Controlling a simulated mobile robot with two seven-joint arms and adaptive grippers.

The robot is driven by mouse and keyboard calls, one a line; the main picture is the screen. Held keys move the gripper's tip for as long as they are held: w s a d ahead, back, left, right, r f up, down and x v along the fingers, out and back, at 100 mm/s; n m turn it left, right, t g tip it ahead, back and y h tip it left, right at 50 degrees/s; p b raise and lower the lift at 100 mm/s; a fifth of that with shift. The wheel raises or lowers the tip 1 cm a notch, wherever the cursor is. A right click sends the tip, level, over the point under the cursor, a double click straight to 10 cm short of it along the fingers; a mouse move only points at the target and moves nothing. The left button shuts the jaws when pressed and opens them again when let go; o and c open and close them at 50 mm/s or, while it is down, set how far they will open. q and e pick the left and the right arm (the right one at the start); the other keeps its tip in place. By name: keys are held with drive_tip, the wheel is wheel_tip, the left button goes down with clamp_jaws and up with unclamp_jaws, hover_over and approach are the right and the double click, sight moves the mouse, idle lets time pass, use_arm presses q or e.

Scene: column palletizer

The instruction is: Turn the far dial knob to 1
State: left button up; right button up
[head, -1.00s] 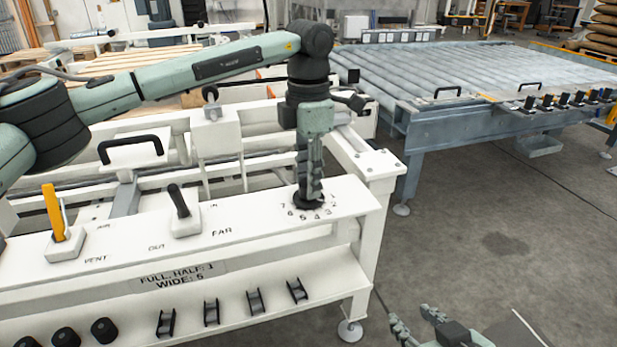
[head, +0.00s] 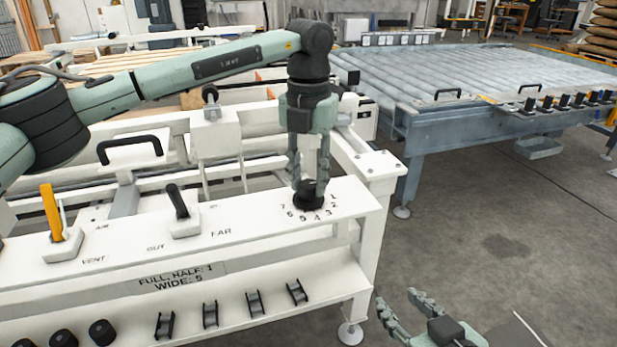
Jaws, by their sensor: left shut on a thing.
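The far dial knob (head: 309,197) is a black round knob on the right end of the white panel, with printed numbers 1 to 7 around it. The 1 is at its upper right and the 7 at its left. The knob's pointer cannot be made out. My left gripper (head: 309,183) points straight down over the dial, with its fingers shut on the knob and hiding its upper part. My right gripper (head: 395,310) is at the bottom of the view, in front of the panel over the floor. Its fingers are spread apart, with nothing between them.
A label (head: 178,278) reads "FULL, HALF: 1, WIDE: 5". A roller conveyor (head: 480,80) stands at the back right.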

sight(308, 184)
use_arm(q)
drive_tip(key=shift+n, duration=0.3)
drive_tip(key=o, duration=1.2)
drive_tip(key=shift+c, duration=0.2)
wheel_tip(308, 184, up, 12)
